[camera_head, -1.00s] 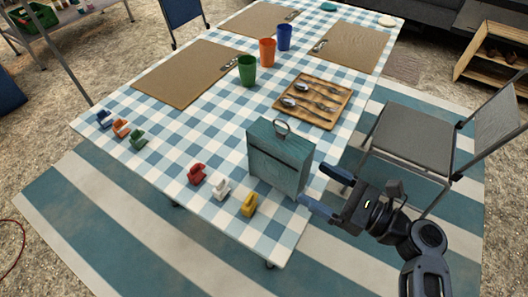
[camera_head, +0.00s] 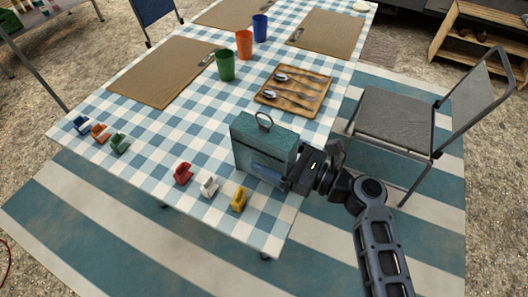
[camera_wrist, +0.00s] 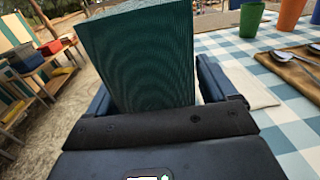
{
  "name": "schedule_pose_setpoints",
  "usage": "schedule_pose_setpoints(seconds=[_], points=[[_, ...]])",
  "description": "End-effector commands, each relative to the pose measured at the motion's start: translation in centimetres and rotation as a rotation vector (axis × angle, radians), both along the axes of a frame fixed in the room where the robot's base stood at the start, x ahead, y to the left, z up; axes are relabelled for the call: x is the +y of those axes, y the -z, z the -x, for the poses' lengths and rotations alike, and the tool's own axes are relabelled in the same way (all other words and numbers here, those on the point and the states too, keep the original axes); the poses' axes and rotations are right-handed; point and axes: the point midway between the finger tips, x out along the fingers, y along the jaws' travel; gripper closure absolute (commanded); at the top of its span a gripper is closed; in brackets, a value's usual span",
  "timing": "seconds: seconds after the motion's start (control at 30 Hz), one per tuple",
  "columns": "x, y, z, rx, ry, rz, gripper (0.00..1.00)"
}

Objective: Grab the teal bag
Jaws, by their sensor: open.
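The teal bag (camera_head: 262,143) stands upright on the checked table, near its front right edge, with a ring handle on top. My gripper (camera_head: 282,166) is at the bag's right side, low down, with its fingers reaching along the bag. In the wrist view the teal bag (camera_wrist: 140,58) rises between the two open fingers (camera_wrist: 155,92), one on each side of it. The fingertips are hidden behind the bag there, and I cannot tell whether either finger touches it.
Red (camera_head: 183,173), white (camera_head: 209,185) and yellow (camera_head: 239,199) clips lie left of and in front of the bag. A wooden cutlery tray (camera_head: 294,91) lies behind it. A green cup (camera_head: 225,65) stands farther back. A grey chair (camera_head: 400,121) stands to the right.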

Motion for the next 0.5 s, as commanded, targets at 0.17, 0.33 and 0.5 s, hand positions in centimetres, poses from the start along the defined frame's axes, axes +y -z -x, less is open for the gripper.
schedule_pose_setpoints(seconds=[0.17,0.33,0.5], points=[[-0.03,0.02,0.01,0.0,0.0,0.0,0.19],[-0.05,0.02,0.02,0.0,0.0,0.0,0.35],[-0.05,0.02,0.02,0.0,0.0,0.0,0.51]])
